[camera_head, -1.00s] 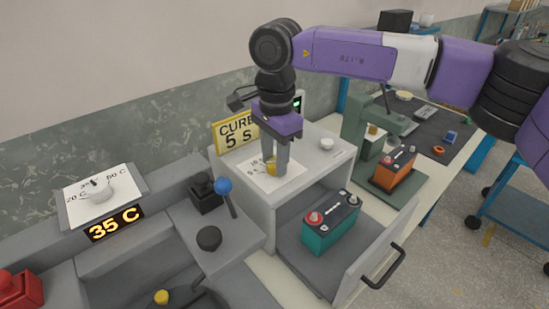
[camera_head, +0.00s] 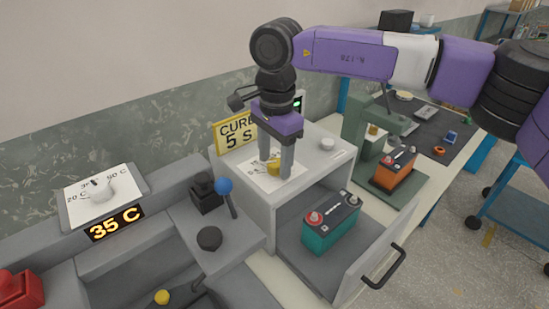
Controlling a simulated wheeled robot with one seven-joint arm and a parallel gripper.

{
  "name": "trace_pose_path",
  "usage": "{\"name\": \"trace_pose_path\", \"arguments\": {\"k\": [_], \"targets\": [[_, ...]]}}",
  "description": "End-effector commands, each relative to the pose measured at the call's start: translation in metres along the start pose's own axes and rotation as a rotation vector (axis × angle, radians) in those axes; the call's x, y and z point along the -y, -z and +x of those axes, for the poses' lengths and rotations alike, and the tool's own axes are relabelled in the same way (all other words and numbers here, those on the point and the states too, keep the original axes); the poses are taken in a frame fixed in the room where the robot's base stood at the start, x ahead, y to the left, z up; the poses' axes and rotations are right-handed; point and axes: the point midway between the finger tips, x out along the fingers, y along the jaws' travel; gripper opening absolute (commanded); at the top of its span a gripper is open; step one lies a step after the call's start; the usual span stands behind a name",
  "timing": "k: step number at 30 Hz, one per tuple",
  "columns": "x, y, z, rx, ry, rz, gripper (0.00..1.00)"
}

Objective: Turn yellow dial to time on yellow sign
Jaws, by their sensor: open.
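The yellow sign (camera_head: 222,137) stands at the back of the grey cabinet top and reads "CURE 5 S"; my arm's end covers part of its right side. The yellow dial (camera_head: 272,168) sits on a white scale plate (camera_head: 259,181) in front of the sign. Its pointer and most scale marks are hidden or too small to read. My gripper (camera_head: 276,172) points down over the plate. Its two grey fingers are apart, one on each side of the dial; I cannot tell whether they touch it.
A teal battery (camera_head: 331,224) sits in the open drawer (camera_head: 352,268) below. A white knob (camera_head: 327,144) is right of the dial. A blue-ball lever (camera_head: 224,186) stands left. An orange battery (camera_head: 393,170) sits under a green press (camera_head: 355,128) at right.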

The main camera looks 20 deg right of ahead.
Motion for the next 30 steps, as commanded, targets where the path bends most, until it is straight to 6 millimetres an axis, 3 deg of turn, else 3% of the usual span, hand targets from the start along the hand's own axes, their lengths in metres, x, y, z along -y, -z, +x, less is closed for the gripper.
{"name": "trace_pose_path", "arguments": {"k": [16, 30], "targets": [[0.001, 0.000, -0.071, -0.002, 0.002, 0.000, 0.57], [0.000, 0.000, -0.078, 0.000, 0.001, 0.000, 0.57]]}}
